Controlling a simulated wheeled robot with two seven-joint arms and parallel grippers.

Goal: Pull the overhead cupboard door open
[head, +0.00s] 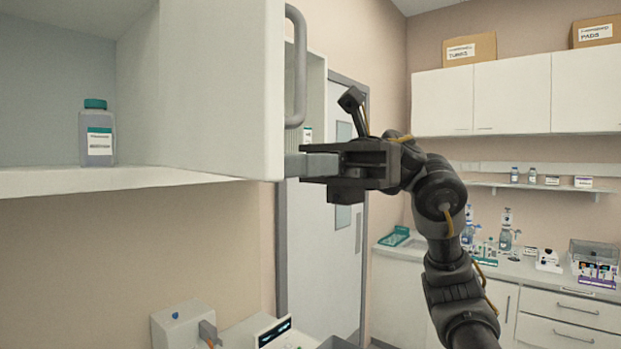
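The white overhead cupboard door (215,90) stands open at the upper left, swung out from the cupboard (90,183), whose inside shows. A grey bar handle (300,65) is on the door's right side. My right gripper (305,165) comes in from the right, just below the handle and close to the door's lower right edge. Its grey finger points left, and I cannot tell whether it touches the door. The gap between the fingers is not clear, and the handle is not between them. My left gripper is not in view.
A teal-capped bottle (98,135) stands on the cupboard's shelf. A white device (178,325) stands on the counter below. A grey-framed door (345,245) is behind my arm. Closed wall cupboards (512,95) and a counter with lab items (525,270) are at the right.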

